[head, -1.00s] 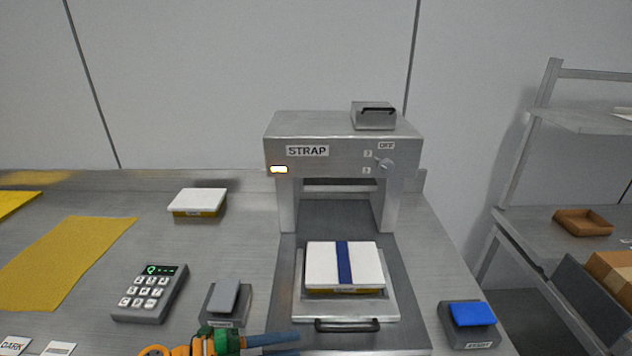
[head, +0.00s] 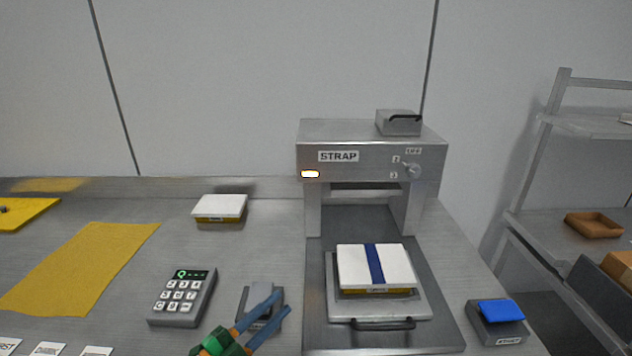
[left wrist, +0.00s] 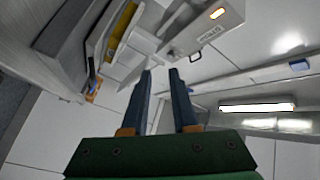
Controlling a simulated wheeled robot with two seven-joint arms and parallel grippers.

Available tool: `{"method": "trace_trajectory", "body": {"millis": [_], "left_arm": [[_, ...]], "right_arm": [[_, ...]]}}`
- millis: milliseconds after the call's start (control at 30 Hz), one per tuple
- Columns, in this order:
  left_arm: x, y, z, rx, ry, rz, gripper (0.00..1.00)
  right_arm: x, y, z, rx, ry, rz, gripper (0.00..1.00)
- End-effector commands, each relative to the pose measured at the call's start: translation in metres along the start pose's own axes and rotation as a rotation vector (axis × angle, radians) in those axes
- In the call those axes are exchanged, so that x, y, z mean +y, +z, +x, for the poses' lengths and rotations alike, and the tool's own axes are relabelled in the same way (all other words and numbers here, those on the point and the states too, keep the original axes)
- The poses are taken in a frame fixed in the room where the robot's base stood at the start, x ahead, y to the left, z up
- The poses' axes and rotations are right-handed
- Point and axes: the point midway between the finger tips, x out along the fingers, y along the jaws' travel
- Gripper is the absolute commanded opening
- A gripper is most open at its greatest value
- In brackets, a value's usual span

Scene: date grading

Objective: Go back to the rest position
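My left gripper (head: 283,303) is at the bottom centre of the head view, with its blue fingers pointing up and to the right. In the left wrist view the two fingers (left wrist: 161,72) stand apart with nothing between them, so it is open and empty. In the head view the fingers cover part of a grey pedal-like block (head: 246,303) on the bench; I cannot tell whether they touch it. My right gripper is in neither view.
The strap machine (head: 345,150) stands right of my gripper, with a blue-banded white box (head: 355,262) on its tray. A keypad (head: 181,298), another white box (head: 218,207) and a yellow mat (head: 85,262) lie left. A blue-topped block (head: 500,312) is at right.

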Motion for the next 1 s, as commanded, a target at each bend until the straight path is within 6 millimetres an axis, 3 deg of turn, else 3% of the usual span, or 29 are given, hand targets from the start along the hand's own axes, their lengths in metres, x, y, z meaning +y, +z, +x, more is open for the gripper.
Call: {"method": "trace_trajectory", "body": {"millis": [133,267,367,467,567,700,867,1000], "left_arm": [[-0.026,0.024,-0.016,-0.215,-0.209,-0.141,0.27],[-0.026,0.061,-0.056,-0.515,-0.346,-0.33,0.27],[0.001,0.085,-0.099,-0.783,-0.367,-0.501,0.27],[0.039,0.092,-0.14,-1.013,-0.315,-0.654,0.27],[0.076,0.084,-0.174,-1.189,-0.223,-0.776,0.27],[0.12,0.06,-0.211,-1.369,-0.066,-0.908,0.27],[0.158,0.02,-0.248,-1.52,0.144,-1.027,0.27],[0.19,0.053,-0.247,-1.541,0.155,-1.022,0.27]], "right_arm": [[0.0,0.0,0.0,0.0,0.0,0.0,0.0],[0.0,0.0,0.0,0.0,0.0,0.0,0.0],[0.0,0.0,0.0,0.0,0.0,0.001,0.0],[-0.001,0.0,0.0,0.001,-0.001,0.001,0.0],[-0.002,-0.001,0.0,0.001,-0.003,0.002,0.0],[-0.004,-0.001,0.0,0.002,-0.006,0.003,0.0],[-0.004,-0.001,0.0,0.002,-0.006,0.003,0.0],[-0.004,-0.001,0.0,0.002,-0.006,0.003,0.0]]}}
